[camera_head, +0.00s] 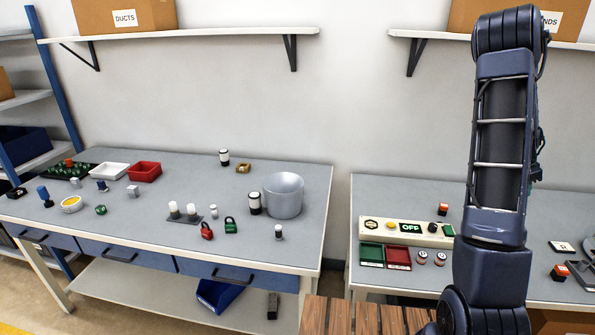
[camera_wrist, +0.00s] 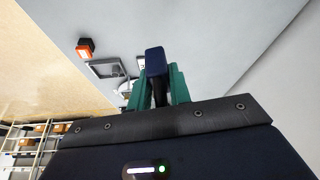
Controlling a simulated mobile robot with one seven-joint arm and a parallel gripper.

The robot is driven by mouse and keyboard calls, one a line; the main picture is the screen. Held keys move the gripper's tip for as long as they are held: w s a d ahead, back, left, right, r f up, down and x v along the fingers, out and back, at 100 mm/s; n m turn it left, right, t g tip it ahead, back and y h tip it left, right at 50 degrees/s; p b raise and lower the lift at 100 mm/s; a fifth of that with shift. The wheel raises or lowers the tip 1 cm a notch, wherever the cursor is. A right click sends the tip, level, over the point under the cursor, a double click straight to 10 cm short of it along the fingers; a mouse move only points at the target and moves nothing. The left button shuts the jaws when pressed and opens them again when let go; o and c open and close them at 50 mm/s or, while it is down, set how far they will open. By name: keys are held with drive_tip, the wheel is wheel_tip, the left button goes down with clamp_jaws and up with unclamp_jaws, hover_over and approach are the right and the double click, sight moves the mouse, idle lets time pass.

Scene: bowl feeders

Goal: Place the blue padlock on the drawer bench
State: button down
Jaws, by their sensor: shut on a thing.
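In the wrist view my gripper (camera_wrist: 157,88) has teal fingers and is shut on a dark blue piece, the blue padlock (camera_wrist: 155,62). Its body sticks out beyond the fingertips, and the part between the fingers is mostly hidden. My gripper and the padlock are not visible in the head view, where my arm stands at the right. The drawer bench (camera_head: 135,222) is the grey-topped bench at left in the head view, with blue drawers along its front. A red padlock (camera_head: 207,232) and a green padlock (camera_head: 231,226) are on its top near the front.
A grey pot (camera_head: 284,196) and a black-and-white canister (camera_head: 255,204) stand at the bench's right. White and red trays (camera_head: 145,172) are at the back left. A second bench (camera_head: 400,195) at right holds a control panel (camera_head: 398,231).

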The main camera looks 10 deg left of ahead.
drive_tip(key=w+a+n, duration=0.1)
drive_tip(key=w+a, duration=0.3)
drive_tip(key=a, duration=0.9)
drive_tip(key=w+a+r, duration=0.1)
drive_tip(key=w+a, duration=0.3)
drive_tip(key=a, duration=0.9)
drive_tip(key=w+a+n, duration=0.1)
drive_tip(key=w+a, duration=0.3)
drive_tip(key=a, duration=1)
drive_tip(key=s+a+r+t, duration=0.1)
drive_tip(key=s+a, duration=0.2)
drive_tip(key=a, duration=1.1)
drive_tip(key=s+a, duration=0.4)
drive_tip(key=a, duration=0.9)
drive_tip(key=s+a+r+n, duration=0.2)
drive_tip(key=s+a, duration=2.7)
drive_tip(key=a, duration=0.2)
drive_tip(key=shift+t+y, duration=0.3)
wheel_tip(320, 180, down, 20)
drive_tip(key=shift+r, duration=0.1)
